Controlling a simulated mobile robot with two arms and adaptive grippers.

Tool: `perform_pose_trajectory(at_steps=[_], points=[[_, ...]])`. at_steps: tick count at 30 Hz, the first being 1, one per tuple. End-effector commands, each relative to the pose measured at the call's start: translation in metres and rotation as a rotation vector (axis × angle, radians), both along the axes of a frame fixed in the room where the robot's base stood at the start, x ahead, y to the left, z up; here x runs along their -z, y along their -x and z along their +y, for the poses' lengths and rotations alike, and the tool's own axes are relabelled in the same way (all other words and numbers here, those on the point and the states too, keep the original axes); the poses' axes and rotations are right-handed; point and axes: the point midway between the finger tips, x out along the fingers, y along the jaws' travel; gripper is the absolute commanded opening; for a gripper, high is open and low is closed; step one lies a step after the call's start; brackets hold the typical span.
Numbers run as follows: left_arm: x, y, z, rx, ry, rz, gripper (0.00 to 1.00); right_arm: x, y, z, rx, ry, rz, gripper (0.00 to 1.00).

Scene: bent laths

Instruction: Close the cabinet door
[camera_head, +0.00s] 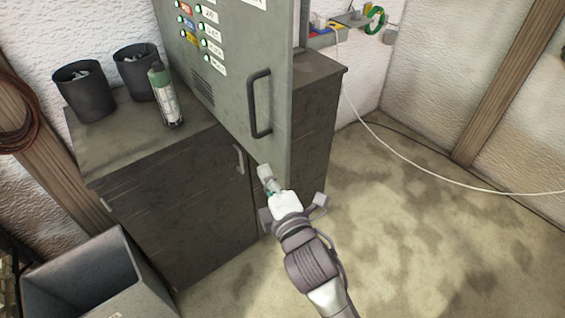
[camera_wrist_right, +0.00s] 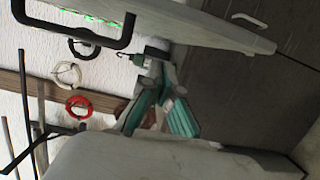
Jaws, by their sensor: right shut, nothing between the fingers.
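The cabinet door (camera_head: 235,75) is grey metal with green lights, labels and a black handle (camera_head: 260,103). It stands open, swung out over the front of the dark wooden counter. My right gripper (camera_head: 266,175) is at the door's lower edge, below the handle; whether it touches the door I cannot tell. In the right wrist view the gripper's teal-padded fingers (camera_wrist_right: 154,98) are shut and empty, with the door (camera_wrist_right: 205,25) above them and its handle (camera_wrist_right: 75,35) at upper left. My left gripper is out of view.
The dark wooden counter (camera_head: 175,200) stands under the door. Two black cups (camera_head: 84,92) and a green-topped canister (camera_head: 166,100) stand on it. A grey bin (camera_head: 85,280) is at lower left. A white cable (camera_head: 430,172) runs across the right. The floor at right is clear.

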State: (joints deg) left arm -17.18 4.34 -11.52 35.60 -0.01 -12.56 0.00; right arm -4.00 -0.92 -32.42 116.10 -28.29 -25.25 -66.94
Motion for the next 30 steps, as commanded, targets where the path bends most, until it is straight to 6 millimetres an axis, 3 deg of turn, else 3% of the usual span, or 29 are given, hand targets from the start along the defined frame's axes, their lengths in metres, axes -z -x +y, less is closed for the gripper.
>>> perform_pose_trajectory(at_steps=[3,7,23,30], points=[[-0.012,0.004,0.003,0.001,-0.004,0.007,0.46,-0.002,-0.010,-0.019,0.003,0.007,0.001,0.00],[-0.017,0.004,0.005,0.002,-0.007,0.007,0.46,-0.001,-0.016,-0.029,0.001,0.004,0.001,0.00],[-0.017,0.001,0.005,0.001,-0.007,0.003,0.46,0.001,-0.020,-0.035,-0.002,0.003,0.000,0.00],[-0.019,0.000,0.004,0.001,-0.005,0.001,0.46,0.000,-0.031,-0.054,-0.034,0.011,-0.004,0.00]])
